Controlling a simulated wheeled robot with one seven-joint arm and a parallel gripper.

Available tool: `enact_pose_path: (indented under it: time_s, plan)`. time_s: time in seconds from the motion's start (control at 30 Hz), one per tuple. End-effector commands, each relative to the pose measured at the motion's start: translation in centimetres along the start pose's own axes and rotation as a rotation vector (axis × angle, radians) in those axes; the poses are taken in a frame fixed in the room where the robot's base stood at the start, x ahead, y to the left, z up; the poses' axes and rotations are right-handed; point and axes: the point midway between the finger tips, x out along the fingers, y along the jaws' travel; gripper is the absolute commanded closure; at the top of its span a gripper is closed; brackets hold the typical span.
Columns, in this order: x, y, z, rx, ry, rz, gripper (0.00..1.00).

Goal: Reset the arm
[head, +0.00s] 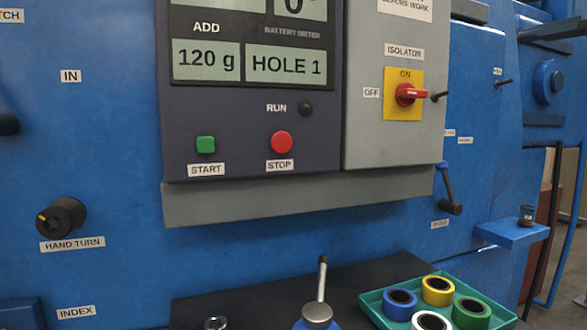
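My gripper does not show in the head view, and I cannot see its state or what it holds. In front of me stands a blue machine (110,135) with a dark control panel (240,120). The panel's displays read "120 g" and "HOLE 1" beside the label "ADD". Below them are a green START button (205,145) and a red STOP button (281,142). A dark RUN lamp (306,109) sits above STOP. The red isolator handle (408,94) on its yellow plate lies roughly sideways, between the ON label and the right side.
A dark shelf (255,292) below holds an upright metal rod on a blue base (318,310). A teal tray (372,305) with several coloured rings stands at the right. A black hand-turn knob (62,217) and a lever (449,190) stick out from the machine.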

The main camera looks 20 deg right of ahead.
Motion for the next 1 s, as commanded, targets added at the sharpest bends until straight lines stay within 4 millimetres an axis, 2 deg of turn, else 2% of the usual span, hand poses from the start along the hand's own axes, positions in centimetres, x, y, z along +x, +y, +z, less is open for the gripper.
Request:
enact_pose_path:
  time_s: [0.37,0.57,0.77,1.0]
  plan:
    - [1.7,-3.3,0.4,0.184,0.039,0.066,0.55]
    - [3.2,-6.9,0.5,0.36,0.067,0.117,0.55]
    - [5.1,-13.3,0.1,0.622,0.085,0.176,0.55]
    - [6.3,-22.2,-1.5,0.917,0.069,0.219,0.55]
